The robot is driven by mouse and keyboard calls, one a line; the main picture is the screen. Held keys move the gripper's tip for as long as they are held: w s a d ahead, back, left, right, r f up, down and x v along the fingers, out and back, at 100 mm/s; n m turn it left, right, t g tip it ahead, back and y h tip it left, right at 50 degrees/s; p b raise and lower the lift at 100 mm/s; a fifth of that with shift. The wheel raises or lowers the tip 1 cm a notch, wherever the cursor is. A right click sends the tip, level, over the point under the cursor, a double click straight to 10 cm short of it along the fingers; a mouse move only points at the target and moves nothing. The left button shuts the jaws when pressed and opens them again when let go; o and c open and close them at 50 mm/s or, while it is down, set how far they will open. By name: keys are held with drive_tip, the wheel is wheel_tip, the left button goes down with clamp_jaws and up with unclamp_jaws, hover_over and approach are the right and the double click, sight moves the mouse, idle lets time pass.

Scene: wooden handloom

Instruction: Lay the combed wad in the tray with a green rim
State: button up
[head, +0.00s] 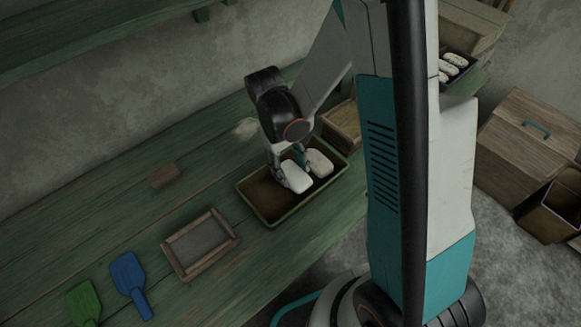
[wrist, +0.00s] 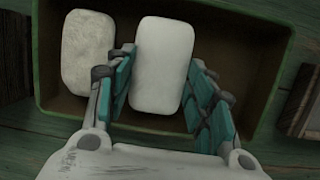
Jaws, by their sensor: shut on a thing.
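My gripper (head: 285,168) reaches down into the tray with a green rim (head: 309,196) on the bench. It is shut on a smooth white wad (head: 298,178), taken to be the combed wad, with fingers on both of its long sides. The wrist view shows this wad (wrist: 163,85) over the tray's brown floor; whether it touches the floor I cannot tell. A second, rougher, mottled wad (head: 319,162) lies in the tray beside it. In the wrist view this wad (wrist: 88,52) is to the left, with a narrow gap between.
A wooden-framed panel (head: 201,245), a blue paddle (head: 130,280) and a green paddle (head: 84,303) lie left of the tray. A brown block (head: 164,176) and pale fluff (head: 246,128) are further back. A wooden box (head: 342,123) stands close behind the tray.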

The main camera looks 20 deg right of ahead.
drive_tip(key=o, duration=1)
drive_tip(key=shift+o, duration=0.4)
drive_tip(key=shift+o, duration=1.3)
drive_tip(key=shift+r, duration=0.15)
wheel_tip(320, 180, up, 8)
drive_tip(key=p, duration=0.5)
